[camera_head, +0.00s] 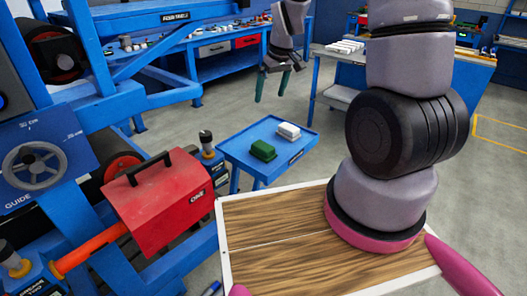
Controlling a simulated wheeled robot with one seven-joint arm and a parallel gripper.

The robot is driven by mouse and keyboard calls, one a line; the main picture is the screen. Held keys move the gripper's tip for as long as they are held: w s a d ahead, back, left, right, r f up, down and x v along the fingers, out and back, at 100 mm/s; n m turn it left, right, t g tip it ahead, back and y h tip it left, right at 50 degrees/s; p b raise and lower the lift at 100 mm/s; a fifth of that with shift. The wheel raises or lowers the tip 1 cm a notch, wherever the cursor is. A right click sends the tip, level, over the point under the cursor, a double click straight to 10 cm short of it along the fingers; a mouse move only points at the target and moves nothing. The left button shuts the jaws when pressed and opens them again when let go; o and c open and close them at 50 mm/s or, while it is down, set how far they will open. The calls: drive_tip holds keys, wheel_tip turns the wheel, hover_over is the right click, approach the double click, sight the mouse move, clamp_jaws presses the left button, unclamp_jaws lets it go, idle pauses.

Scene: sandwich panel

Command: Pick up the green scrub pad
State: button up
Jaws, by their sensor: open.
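The green scrub pad (263,150) lies on a small blue tray table (247,135) in the middle of the view. A white block (288,130) lies just behind it to the right, close by. My gripper (272,86) hangs above and beyond the tray, at the top centre. Its two dark green fingers are spread apart with nothing between them. The gripper is clear of the pad.
A red box with a black handle (160,200) and blue machinery stand left of the tray. A wooden board with a white rim (270,262) is in front. Blue workbenches (222,64) stand behind.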

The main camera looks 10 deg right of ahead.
sight(264, 146)
drive_tip(key=f, duration=0.5)
drive_tip(key=a+f+n, duration=0.1)
drive_tip(key=f, duration=0.5)
drive_tip(key=w+f+n+g, duration=0.1)
drive_tip(key=f, duration=0.5)
drive_tip(key=shift+a+f, duration=0.15)
drive_tip(key=shift+f, duration=0.1)
drive_tip(key=shift+w+a+f, duration=0.1)
drive_tip(key=shift+a+f, duration=0.05)
drive_tip(key=shift+f, duration=0.75)
drive_tip(key=shift+w+a+f, duration=0.1)
drive_tip(key=shift+w+f, duration=0.05)
drive_tip(key=shift+f, duration=0.8)
drive_tip(key=shift+w+a+f, duration=0.1)
drive_tip(key=shift+a+f, duration=0.05)
drive_tip(key=shift+f, duration=0.75)
drive_tip(key=shift+f, duration=0.15)
drive_tip(key=c, duration=1.3)
wheel_tip(264, 146, up, 10)
drive_tip(key=shift+r, duration=0.2)
